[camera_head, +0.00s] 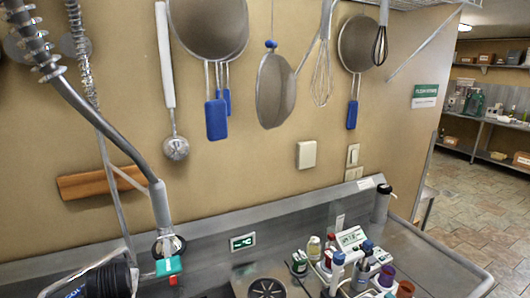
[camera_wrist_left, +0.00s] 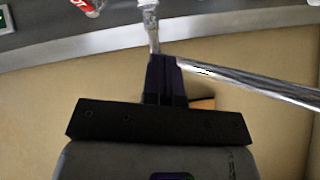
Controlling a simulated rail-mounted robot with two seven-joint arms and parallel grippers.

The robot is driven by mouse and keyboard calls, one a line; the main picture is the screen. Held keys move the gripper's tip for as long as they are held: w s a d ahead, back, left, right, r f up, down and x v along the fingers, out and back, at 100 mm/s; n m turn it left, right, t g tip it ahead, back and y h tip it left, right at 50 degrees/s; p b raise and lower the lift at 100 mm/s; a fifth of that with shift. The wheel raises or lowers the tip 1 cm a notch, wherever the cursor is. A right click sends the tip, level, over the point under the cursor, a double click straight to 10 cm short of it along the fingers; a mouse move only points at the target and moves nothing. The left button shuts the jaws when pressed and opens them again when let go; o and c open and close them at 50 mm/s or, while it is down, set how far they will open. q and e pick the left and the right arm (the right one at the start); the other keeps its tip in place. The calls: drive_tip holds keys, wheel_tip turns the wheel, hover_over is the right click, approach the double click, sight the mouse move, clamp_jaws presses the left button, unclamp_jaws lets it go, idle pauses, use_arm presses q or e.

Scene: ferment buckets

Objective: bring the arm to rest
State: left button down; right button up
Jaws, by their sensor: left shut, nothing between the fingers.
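My left gripper (camera_wrist_left: 164,62) shows in the left wrist view. Its dark fingers are together, with nothing between them. A silver metal piece (camera_wrist_left: 151,28) appears just beyond the fingertips; I cannot tell whether they touch. A shiny metal tube (camera_wrist_left: 255,85) runs right from beside the fingers. In the head view I cannot make out the left gripper. A dark rounded part with a silver frame shows at the lower left there, and I cannot tell whether it is mine. My right gripper is in neither view.
In the head view a spray hose (camera_head: 110,135) hangs at left before the wall. Strainers (camera_head: 276,90), a ladle (camera_head: 175,147) and a whisk (camera_head: 322,75) hang above. Bottles (camera_head: 314,247) and a white device (camera_head: 351,238) crowd the bench; its right end (camera_head: 435,250) looks clear.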

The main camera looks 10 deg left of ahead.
use_arm(q)
drive_tip(key=s+d+r+t, duration=0.1)
drive_tip(key=d+r+t, duration=0.1)
drive_tip(key=d+r, duration=0.25)
drive_tip(key=s+d+f+m+t+h, duration=0.25)
drive_tip(key=s+d+f+h, duration=0.3)
drive_tip(key=s+d, duration=0.45)
drive_tip(key=s+d+f+m+g+p, duration=0.1)
drive_tip(key=s+f+g, duration=0.3)
drive_tip(key=s+f, duration=0.7)
drive_tip(key=s+d+f+m+g+p, duration=0.1)
drive_tip(key=s+d+f+g, duration=0.3)
drive_tip(key=s+f, duration=0.7)
drive_tip(key=s+m+h, duration=0.1)
drive_tip(key=s, duration=0.5)
drive_tip(key=shift+d, duration=0.2)
drive_tip(key=shift+w+g, duration=0.1)
drive_tip(key=shift+g, duration=0.15)
